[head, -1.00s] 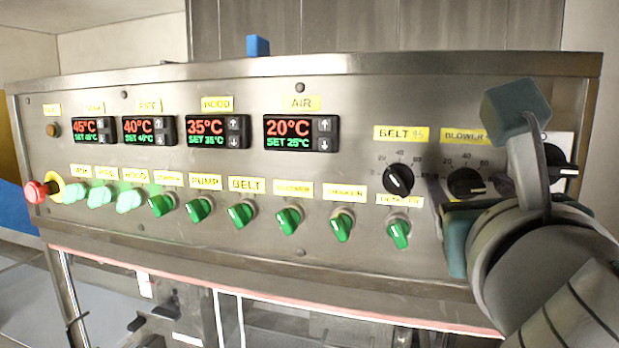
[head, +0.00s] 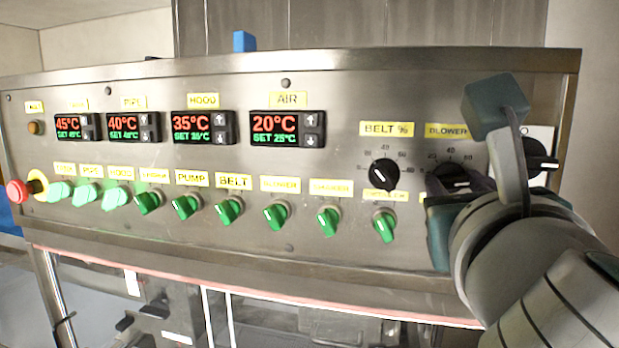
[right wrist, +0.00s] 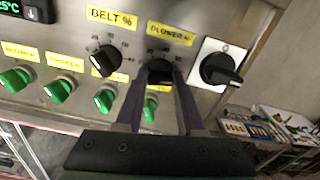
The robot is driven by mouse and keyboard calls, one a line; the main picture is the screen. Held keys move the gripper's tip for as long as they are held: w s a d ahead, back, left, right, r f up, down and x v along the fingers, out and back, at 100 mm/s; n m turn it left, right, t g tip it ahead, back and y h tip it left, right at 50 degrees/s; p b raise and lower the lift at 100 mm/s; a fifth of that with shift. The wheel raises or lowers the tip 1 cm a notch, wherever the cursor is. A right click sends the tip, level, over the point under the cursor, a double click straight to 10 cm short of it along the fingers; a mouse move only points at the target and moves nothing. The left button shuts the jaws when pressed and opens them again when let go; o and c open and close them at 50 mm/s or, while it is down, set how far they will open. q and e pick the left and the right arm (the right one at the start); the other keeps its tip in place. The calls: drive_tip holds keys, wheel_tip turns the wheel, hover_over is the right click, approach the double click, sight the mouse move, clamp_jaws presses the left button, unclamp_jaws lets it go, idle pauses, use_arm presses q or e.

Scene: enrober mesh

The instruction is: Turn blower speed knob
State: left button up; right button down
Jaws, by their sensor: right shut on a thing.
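The black blower knob (head: 462,177) sits on the steel panel under the yellow BLOWER label (head: 447,130). It also shows in the right wrist view (right wrist: 160,70), between the two fingers. My right gripper (right wrist: 158,88) is shut on the blower knob, one finger on each side of it. In the head view my right gripper (head: 462,192) covers part of the knob and its scale, and the arm comes in from the lower right. The knob's pointer is hard to read. My left gripper is not in view.
The black belt knob (head: 384,173) is just left of the blower knob. A black rotary switch on a white plate (right wrist: 221,69) is to its right. Green switches (head: 277,215) line the panel's lower row. A red button (head: 17,192) is at the far left.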

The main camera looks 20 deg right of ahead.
drive_tip(key=n+p, duration=0.4)
drive_tip(key=shift+r+n, duration=0.15)
drive_tip(key=shift+n, duration=0.25)
drive_tip(key=shift+n+p, duration=1.1)
drive_tip(key=shift+n, duration=0.3)
drive_tip(key=shift+f, duration=0.2)
drive_tip(key=c, duration=0.5)
unclamp_jaws()
drive_tip(key=shift+a, duration=0.1)
